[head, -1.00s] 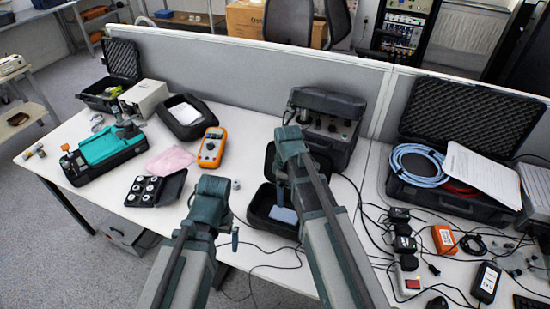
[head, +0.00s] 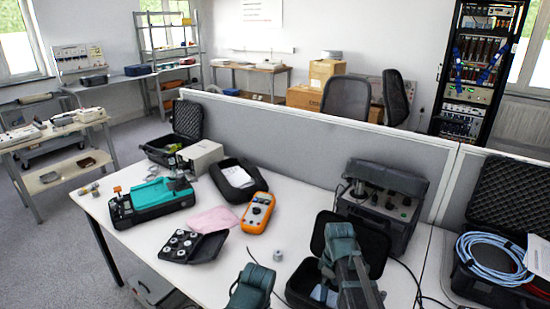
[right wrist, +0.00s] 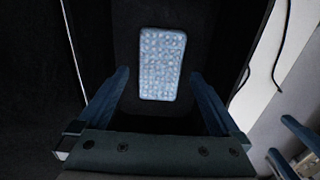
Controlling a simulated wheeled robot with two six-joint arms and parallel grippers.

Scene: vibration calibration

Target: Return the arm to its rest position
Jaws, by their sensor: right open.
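My right arm (head: 343,245) reaches down over an open black case (head: 305,285) on the table, at the lower right of the head view. Its gripper points down, and its fingertips are hard to make out there. In the right wrist view the right gripper (right wrist: 160,74) is open, its two fingers apart with a pale blue dimpled pad (right wrist: 163,62) in the case below, between them in the picture. My left arm (head: 252,288) shows only at the bottom edge of the head view. Two blue fingers, seemingly my left gripper (right wrist: 290,148), show at the right edge of the right wrist view.
On the table stand an orange multimeter (head: 257,212), a teal device (head: 158,198), a black box of round parts (head: 192,246), a small grey cylinder (head: 278,255) and a black instrument (head: 385,205). A grey divider (head: 300,140) runs behind. Cables (head: 405,272) lie beside the case.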

